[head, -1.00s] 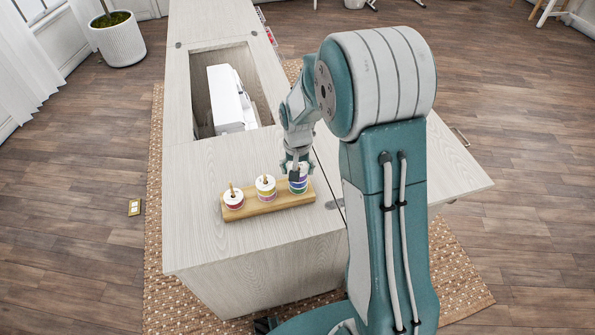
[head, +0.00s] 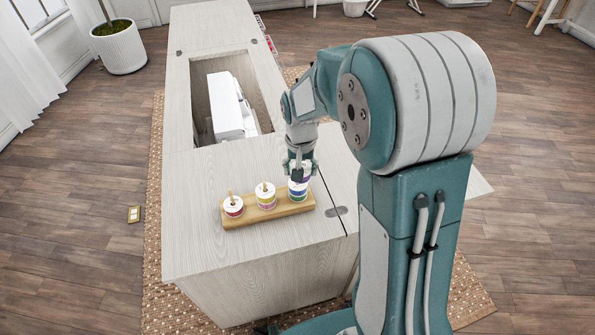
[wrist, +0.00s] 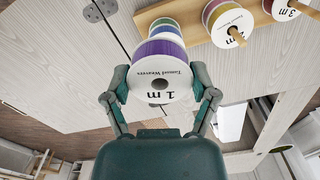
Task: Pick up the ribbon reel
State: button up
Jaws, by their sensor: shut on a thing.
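A white reel of purple ribbon marked "1 m" (wrist: 160,78) is between the fingers of my gripper (wrist: 160,88), which is shut on its sides. In the head view my gripper (head: 300,172) is above the right end of the wooden peg board (head: 268,214), mostly covering the purple reel. Below it is another white reel with blue and green ribbon (head: 298,192), at the right end of the board. In the wrist view the held reel's centre hole looks dark, with no peg tip in it. I cannot tell if the two reels touch.
Two more stacks, yellow-pink (head: 265,196) and red (head: 233,206), stand left on the board with pegs protruding. A white sewing machine (head: 228,108) sits in the cabinet opening behind. The tabletop (head: 195,225) left of the board is clear.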

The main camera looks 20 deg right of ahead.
jog(key=s+r, duration=0.2)
jog(key=r, duration=0.1)
jog(key=shift+s, duration=0.35)
jog(key=s+r, duration=0.3)
jog(key=s, duration=0.5)
jog(key=shift+s+r, duration=0.3)
